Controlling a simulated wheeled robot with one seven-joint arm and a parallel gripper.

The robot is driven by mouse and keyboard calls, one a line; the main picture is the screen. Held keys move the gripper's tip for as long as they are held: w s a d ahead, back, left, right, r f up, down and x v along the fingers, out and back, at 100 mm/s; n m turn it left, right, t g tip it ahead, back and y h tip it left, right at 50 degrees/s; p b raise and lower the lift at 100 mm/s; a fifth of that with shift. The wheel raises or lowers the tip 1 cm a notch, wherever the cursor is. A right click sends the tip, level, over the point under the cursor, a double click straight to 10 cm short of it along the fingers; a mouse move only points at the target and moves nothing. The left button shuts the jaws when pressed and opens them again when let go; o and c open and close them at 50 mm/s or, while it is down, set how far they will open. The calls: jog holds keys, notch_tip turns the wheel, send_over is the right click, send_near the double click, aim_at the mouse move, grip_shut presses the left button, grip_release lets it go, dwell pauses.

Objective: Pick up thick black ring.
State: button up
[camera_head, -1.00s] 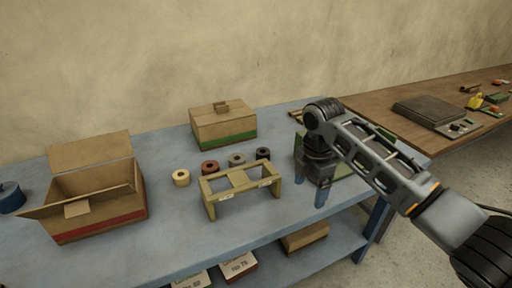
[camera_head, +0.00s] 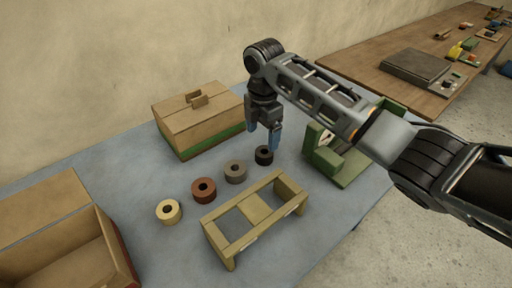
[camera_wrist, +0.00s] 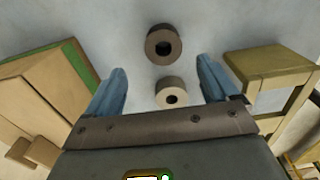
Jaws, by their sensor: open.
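The thick black ring (camera_head: 264,155) stands on the blue table at the right end of a row of rings. In the wrist view it looks like the darker upper ring (camera_wrist: 163,45), its hole facing the camera. My gripper (camera_head: 273,142) is open and empty, pointing down above the table, close behind and above the black ring. In the wrist view my two blue fingers (camera_wrist: 165,88) are spread apart, with the grey ring (camera_wrist: 170,92) showing between them. Nothing is between the fingertips in contact.
Left of the black ring are the grey ring (camera_head: 235,172), red-brown ring (camera_head: 204,190) and yellow ring (camera_head: 169,212). A wooden frame (camera_head: 222,258) stands in front. A closed carton (camera_head: 172,114) is behind, a green stand (camera_head: 326,160) right, an open box (camera_head: 122,258) left.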

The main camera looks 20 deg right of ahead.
aim_at(264, 151)
jog(key=f, duration=0.2)
jog(key=f+p, duration=0.1)
jog(key=f, duration=0.4)
jog(key=shift+s+d+f, duration=0.2)
jog(key=shift+d+f, duration=0.05)
jog(key=shift+d, duration=0.05)
jog(key=c, duration=1.2)
jog(key=shift+o, duration=0.2)
